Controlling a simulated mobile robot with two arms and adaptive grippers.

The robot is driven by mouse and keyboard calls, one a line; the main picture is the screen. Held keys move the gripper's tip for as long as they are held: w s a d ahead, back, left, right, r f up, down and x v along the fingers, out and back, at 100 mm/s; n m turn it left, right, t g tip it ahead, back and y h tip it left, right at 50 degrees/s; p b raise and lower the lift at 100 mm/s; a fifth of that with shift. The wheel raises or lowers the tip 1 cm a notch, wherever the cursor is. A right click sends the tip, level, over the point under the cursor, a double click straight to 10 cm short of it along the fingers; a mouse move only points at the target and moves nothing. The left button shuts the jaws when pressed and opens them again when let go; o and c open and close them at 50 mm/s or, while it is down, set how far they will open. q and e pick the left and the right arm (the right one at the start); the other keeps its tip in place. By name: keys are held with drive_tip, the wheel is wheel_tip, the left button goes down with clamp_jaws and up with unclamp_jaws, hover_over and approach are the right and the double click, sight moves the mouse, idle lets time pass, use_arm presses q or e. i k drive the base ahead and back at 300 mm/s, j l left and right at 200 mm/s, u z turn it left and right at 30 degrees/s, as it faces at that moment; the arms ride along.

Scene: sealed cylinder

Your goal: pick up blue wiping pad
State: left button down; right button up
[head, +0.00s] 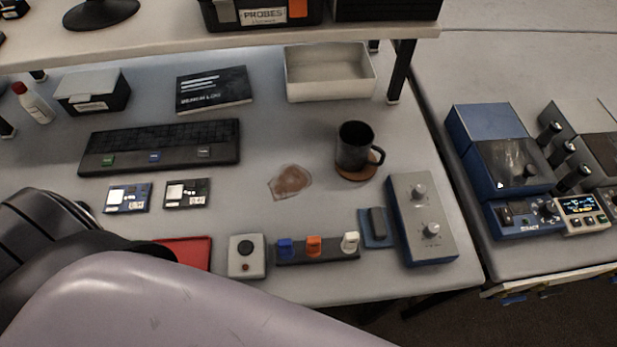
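The blue wiping pad (367,241) lies flat on the bench near its front edge, with a dark grey block or handle on top. It sits between the rack of coloured pieces (318,251) and the grey control box with two knobs (427,215). Nothing is holding the pad. A large pale arm link of mine and a dark joint cover the lower left of the view. Neither of my grippers shows.
A brown spill (290,182) lies mid-bench, left of a dark mug (354,146) on a coaster. A grey button box (246,258) and a red tray (190,252) stand at the front. A white open bin (328,90) is behind, under a shelf (160,44).

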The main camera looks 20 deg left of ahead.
sight(377, 231)
drive_tip(key=k+l, duration=0.25)
drive_tip(key=l, duration=0.15)
drive_tip(key=k+l, duration=0.45)
drive_tip(key=l, duration=0.3)
drive_tip(key=k+l, duration=0.25)
drive_tip(key=l+z, duration=0.05)
drive_tip(key=l, duration=0.05)
